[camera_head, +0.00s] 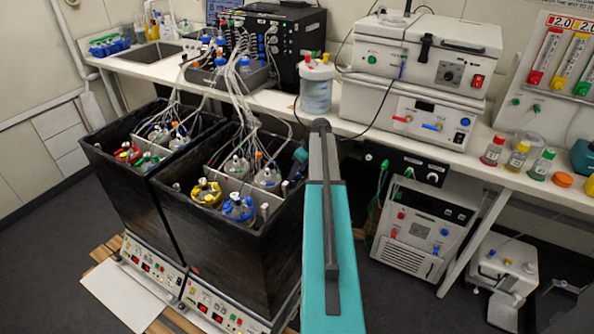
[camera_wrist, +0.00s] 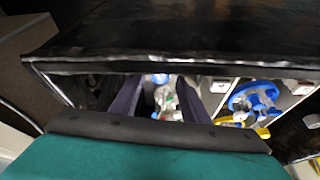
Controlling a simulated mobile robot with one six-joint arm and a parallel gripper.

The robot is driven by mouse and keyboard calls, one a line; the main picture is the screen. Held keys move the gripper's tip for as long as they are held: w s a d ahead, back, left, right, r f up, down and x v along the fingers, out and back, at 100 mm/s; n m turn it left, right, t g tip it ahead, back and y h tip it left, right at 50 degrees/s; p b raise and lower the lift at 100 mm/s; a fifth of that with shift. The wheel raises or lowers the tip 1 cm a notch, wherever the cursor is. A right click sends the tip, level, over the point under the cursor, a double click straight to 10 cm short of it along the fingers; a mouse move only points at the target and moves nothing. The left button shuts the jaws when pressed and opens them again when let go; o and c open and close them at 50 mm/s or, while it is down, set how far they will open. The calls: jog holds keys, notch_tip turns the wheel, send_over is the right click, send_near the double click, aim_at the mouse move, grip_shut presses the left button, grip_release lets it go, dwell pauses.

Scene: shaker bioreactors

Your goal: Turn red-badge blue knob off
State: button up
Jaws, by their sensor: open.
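Several blue knob-like parts show in the head view. One is a round blue knob (camera_head: 464,121) at the right end of the white bench unit (camera_head: 425,110). Another is a small blue part (camera_head: 444,231) on the white floor unit (camera_head: 420,228), whose front also has a red part (camera_head: 401,215). I cannot tell which is the red-badge knob. In the wrist view my gripper (camera_wrist: 157,92) is open, its two dark fingers apart over a black tub (camera_wrist: 180,45), with glassware beyond and between them. My teal arm hides part of the head view, and the gripper is not clear there.
Two black tubs (camera_head: 225,245) with capped flasks and tubes stand left of my arm. A yellow-capped flask (camera_head: 206,192) and a blue-capped flask (camera_head: 239,208) sit in the nearer one. The white bench (camera_head: 480,165) runs behind, with several bottles at right. Some floor is clear at lower right.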

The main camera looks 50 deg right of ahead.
jog(key=shift+w+f, duration=0.25)
jog(key=shift+f, duration=0.25)
jog(key=c, duration=1.1)
jog(key=shift+a, duration=0.15)
grip_shut()
